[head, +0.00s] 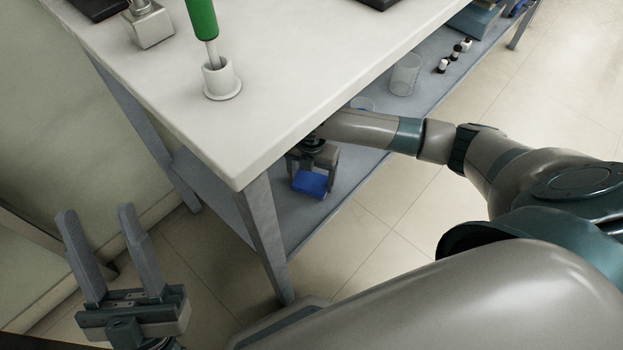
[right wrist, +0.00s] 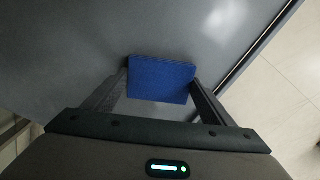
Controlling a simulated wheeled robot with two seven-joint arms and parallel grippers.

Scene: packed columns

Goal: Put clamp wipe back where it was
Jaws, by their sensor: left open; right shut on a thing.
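The clamp wipe, a small flat blue block (head: 310,184), is between the fingers of my right gripper (head: 313,172). The right arm reaches in under the white tabletop, over the grey lower shelf (head: 370,150). In the right wrist view the blue wipe (right wrist: 162,79) sits between the two fingertips, with the shelf surface (right wrist: 70,60) behind it. I cannot tell whether the wipe touches the shelf. My left gripper (head: 95,225) is open and empty, out to the left of the table, fingers pointing up.
The white tabletop (head: 270,80) overhangs the right gripper. On it stand a white cup holder (head: 221,80) with a green-handled tool (head: 202,18) and a metal block (head: 148,24). A clear beaker (head: 405,75) and small bottles (head: 454,53) stand further along the shelf. A table leg (head: 265,240) is close by.

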